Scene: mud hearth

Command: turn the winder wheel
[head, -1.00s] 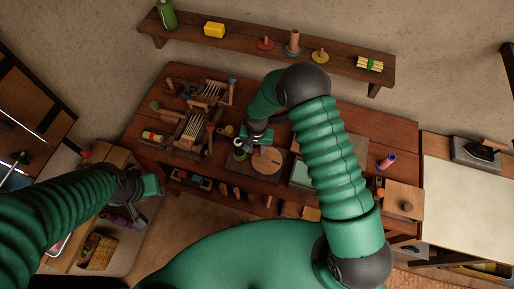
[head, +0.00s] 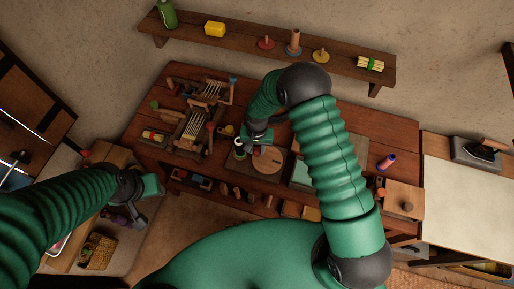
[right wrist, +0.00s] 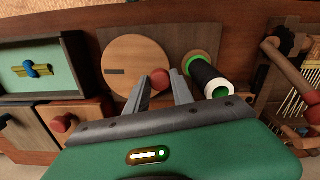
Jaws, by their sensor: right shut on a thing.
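The winder wheel is a round wooden disc (head: 268,160) lying on a board on the workbench; it also shows in the right wrist view (right wrist: 132,62), with a dark slot near its left side. Its red knob (right wrist: 160,78) sits at the wheel's right edge in that view. My right gripper (right wrist: 162,82) is shut on this knob, one finger on each side. In the head view my right gripper (head: 245,146) is over the wheel's left side, partly hidden by my arm. A black and white spool with a green end (right wrist: 208,78) stands beside the wheel. My left gripper (head: 148,188) hangs away from the bench at lower left; its jaw gap is unclear.
Small wooden looms (head: 192,128) stand on the bench left of the wheel. A green-lined tray (right wrist: 36,68) lies on the wheel's other side. A wall shelf (head: 270,46) holds several small items. A basket (head: 98,252) is at lower left.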

